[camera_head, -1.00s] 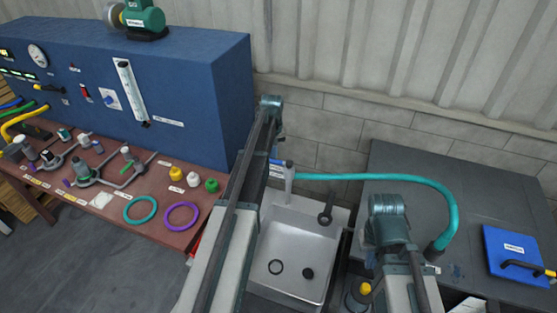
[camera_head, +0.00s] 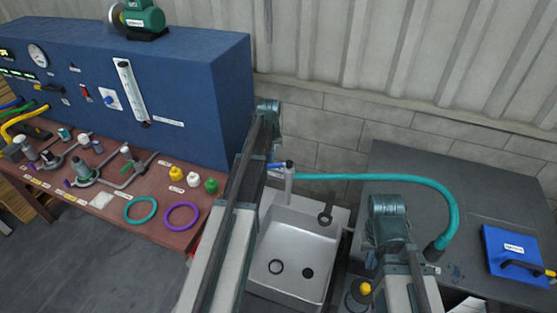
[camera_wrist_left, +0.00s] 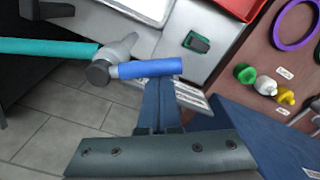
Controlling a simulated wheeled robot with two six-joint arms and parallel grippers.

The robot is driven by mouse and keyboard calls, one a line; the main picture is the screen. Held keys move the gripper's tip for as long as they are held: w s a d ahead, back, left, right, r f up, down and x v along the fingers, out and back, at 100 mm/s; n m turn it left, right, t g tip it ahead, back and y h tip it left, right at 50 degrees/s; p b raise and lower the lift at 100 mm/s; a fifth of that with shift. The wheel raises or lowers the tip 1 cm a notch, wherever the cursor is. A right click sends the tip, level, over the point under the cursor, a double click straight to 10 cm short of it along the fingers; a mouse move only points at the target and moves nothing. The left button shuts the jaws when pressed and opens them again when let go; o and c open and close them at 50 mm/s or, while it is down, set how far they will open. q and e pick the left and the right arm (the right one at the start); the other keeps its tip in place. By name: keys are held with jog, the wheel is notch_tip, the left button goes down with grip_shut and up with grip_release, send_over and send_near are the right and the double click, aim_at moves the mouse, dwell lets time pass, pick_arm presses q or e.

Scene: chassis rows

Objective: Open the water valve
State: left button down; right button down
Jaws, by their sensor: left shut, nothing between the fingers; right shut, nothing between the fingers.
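The water valve is a grey tap (camera_head: 289,184) at the sink's back edge with a blue lever handle (camera_head: 276,166). In the left wrist view the blue handle (camera_wrist_left: 150,68) points right from the grey tap body (camera_wrist_left: 104,72). My left gripper (camera_wrist_left: 159,84) is shut and empty, its fingertips right at the handle's side. I cannot tell whether they touch it. In the head view my left arm hides this gripper. A teal hose (camera_head: 385,178) runs from the tap to the right. My right forearm shows at lower right, but its gripper is not visible.
The steel sink (camera_head: 297,243) lies in front of the tap. Left are a blue panel cabinet (camera_head: 190,100) and a brown bench (camera_head: 165,232) with rings, caps and fittings.

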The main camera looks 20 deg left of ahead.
pick_arm(q)
jog(key=shift+s, duration=0.1)
jog(key=shift+s+d, duration=0.35)
jog(key=shift+s, duration=0.3)
jog(key=shift+s+d, duration=0.45)
jog(key=shift+s, duration=0.15)
jog(key=shift+w, duration=0.1)
jog(key=shift+r+p, duration=0.45)
notch_tip(320, 180, up, 6)
jog(key=p, duration=0.6)
send_over(271, 168)
